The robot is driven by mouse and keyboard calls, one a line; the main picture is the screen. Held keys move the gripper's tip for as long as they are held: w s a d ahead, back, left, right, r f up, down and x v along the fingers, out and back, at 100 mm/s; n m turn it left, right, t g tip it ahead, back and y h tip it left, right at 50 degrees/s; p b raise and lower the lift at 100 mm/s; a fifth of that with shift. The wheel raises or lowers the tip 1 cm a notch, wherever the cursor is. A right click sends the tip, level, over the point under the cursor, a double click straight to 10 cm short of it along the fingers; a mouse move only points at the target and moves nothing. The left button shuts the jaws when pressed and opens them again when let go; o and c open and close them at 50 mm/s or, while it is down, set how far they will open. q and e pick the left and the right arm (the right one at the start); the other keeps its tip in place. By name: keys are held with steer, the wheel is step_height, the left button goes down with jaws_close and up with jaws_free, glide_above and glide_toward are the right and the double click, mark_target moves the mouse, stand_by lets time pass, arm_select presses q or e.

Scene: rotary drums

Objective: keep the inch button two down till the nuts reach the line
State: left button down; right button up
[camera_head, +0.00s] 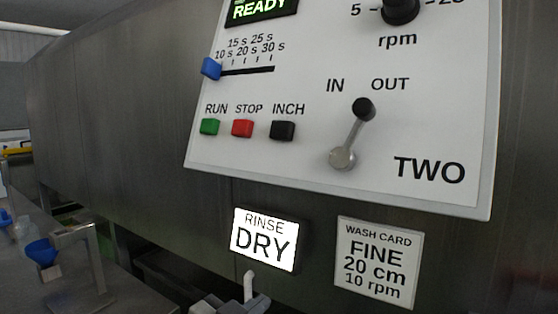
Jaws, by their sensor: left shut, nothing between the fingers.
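The white panel marked TWO (430,170) fills the upper right of the head view. Its black INCH button (283,131) sits to the right of the red STOP button (242,128) and the green RUN button (209,127). My left gripper (248,286) is at the bottom edge, shut and empty, pointing up below the lit sign. It is well below the INCH button and apart from it. No nuts and no line show in this view. My right gripper is not in view.
A lever (352,134) stands beside IN and OUT, with a blue slider (211,68) and a black knob (401,8) above. A lit RINSE DRY sign (264,240) and a wash card (377,262) hang below. A metal stand (84,263) and blue funnel (41,252) are left.

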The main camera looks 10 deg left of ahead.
arm_select(q)
step_height(320, 180, up, 19)
steer(key=m+t+h+b, duration=0.1)
steer(key=m+t, duration=0.2)
steer(key=m+t+b, duration=0.1)
steer(key=m+t, duration=0.1)
steer(key=t, duration=0.2)
glide_toward(283, 131)
steer(key=s+a+r, duration=0.3)
steer(key=r, duration=0.5)
steer(key=shift+d+r+n, duration=0.1)
steer(key=shift+n, duration=0.2)
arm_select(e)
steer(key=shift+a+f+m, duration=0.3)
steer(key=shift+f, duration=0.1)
arm_select(q)
steer(key=w+d+f+b, duration=0.1)
steer(key=w, duration=0.1)
steer(key=w+d+f+b, duration=0.1)
steer(key=w, duration=0.2)
steer(key=w+f+b, duration=0.1)
steer(key=w, duration=0.1)
steer(key=shift+w+d, duration=0.4)
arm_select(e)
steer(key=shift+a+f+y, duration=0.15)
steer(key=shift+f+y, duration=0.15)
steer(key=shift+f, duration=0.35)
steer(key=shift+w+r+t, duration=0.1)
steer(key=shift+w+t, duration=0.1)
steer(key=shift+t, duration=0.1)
